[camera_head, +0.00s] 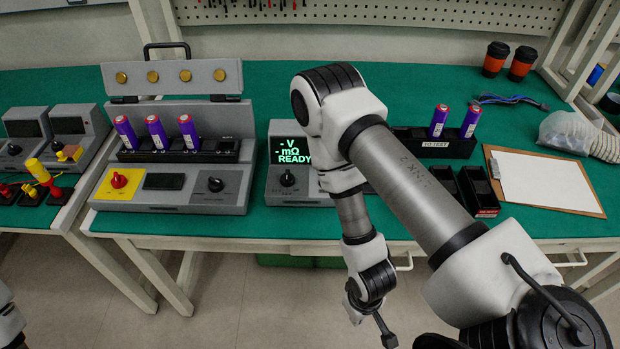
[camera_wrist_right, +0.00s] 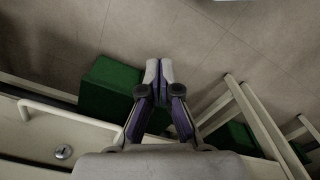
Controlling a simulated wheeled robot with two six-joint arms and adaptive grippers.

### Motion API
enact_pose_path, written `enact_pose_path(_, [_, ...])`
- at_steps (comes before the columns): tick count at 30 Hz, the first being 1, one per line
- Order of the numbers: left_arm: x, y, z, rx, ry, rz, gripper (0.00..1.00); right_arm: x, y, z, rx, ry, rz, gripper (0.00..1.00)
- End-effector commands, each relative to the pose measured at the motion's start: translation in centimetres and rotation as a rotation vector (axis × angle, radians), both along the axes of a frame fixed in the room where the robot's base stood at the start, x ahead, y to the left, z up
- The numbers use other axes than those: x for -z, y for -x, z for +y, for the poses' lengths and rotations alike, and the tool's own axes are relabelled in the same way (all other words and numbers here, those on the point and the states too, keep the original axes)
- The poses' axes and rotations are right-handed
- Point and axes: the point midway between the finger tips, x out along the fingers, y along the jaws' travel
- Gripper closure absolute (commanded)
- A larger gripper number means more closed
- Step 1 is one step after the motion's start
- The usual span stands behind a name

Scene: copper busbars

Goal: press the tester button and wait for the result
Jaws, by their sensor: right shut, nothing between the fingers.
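The tester (camera_head: 276,189) is a grey box on the green bench, left of my right arm. Its dark screen (camera_head: 291,151) shows "-V", "-mΩ" and "READY" in green, with no measured value. A black knob (camera_head: 287,179) sits below the screen. My right forearm covers the tester's right side, and I cannot make out a button. My right gripper (camera_head: 388,339) hangs in front of the bench edge, apart from the tester. In the right wrist view its fingers (camera_wrist_right: 158,72) are together and empty above the floor. My left gripper is out of view.
A grey fixture (camera_head: 190,197) with three purple cells (camera_head: 155,131) and a raised lid stands left of the tester. A black "TO TEST" rack (camera_head: 447,148) holds two cells. A clipboard (camera_head: 545,180) lies right. In the wrist view, a drawer handle (camera_wrist_right: 70,115) is near the gripper.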

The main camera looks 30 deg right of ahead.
Motion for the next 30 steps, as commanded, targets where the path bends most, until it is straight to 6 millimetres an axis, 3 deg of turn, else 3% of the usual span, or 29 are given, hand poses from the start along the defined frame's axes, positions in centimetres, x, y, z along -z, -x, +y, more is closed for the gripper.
enact_pose_path(5, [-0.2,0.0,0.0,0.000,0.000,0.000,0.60,-0.3,-0.3,-0.1,0.019,-0.002,-0.007,1.00])
enact_pose_path(8, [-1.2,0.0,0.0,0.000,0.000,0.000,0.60,-2.0,-2.3,-0.4,0.131,-0.014,-0.048,1.00])
enact_pose_path(11, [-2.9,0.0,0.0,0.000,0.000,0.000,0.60,-5.2,-6.1,-1.1,0.366,-0.052,-0.127,1.00])
enact_pose_path(16, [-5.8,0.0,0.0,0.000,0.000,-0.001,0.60,-12.4,-13.6,-2.8,0.861,-0.197,-0.265,1.00])
enact_pose_path(19, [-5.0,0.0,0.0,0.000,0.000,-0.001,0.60,-15.2,-18.3,-4.2,1.191,-0.345,-0.331,1.00])
enact_pose_path(22, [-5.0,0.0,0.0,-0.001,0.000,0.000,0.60,-19.7,-22.6,-5.8,1.523,-0.542,-0.365,1.00])
enact_pose_path(27, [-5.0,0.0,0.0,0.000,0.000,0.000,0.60,-25.5,-26.8,-7.9,1.902,-0.825,-0.333,1.00])
enact_pose_path(30, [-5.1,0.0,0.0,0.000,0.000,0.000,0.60,-26.9,-27.6,-8.4,1.990,-0.900,-0.308,1.00])
